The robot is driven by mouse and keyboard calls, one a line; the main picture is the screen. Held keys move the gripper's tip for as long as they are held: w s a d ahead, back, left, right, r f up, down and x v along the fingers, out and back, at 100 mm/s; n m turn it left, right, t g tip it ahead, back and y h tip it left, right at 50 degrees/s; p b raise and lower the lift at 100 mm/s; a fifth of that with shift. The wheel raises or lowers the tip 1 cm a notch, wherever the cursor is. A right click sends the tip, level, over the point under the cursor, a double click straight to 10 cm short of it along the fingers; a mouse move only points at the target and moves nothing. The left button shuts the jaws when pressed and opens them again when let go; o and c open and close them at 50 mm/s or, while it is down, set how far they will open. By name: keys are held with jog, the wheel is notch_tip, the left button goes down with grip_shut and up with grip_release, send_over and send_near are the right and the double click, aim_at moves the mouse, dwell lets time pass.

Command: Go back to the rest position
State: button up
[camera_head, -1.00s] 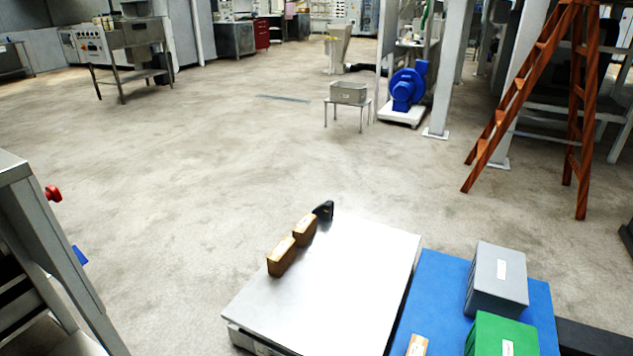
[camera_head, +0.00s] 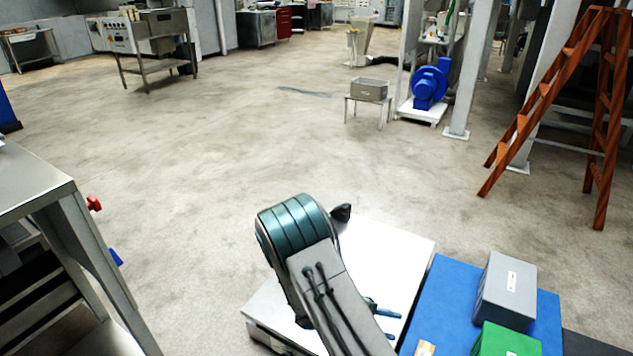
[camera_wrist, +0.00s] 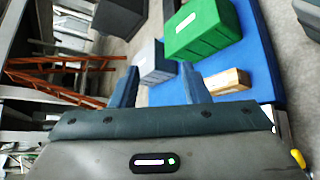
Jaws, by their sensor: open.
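My gripper (camera_wrist: 159,86) is open in the wrist view, its two blue-grey fingers apart with nothing seen held between them. The gripper itself is mostly hidden there behind the arm.
The blue surface, with the grey box (camera_head: 507,290) and green box (camera_head: 507,340), adjoins the steel top at right. A metal frame (camera_head: 75,240) stands at left. A wooden ladder (camera_head: 545,95) stands at back right.

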jog(key=s+a+r+m+y+p, duration=0.1)
jog(key=s+r+y+p, duration=0.3)
jog(key=r, duration=0.9)
jog(key=s+a+r+m+t+y+p, duration=0.1)
jog(key=s+r+m+y+p, duration=0.2)
jog(key=r, duration=1.1)
jog(key=s+a+r+m+t+y+p, duration=0.1)
jog(key=s+r+m+y+p, duration=0.2)
jog(key=r, duration=1.1)
jog(key=shift+s+r+y+p, duration=0.2)
jog(key=shift+s+y+p, duration=1.65)
jog(key=shift+s, duration=1.1)
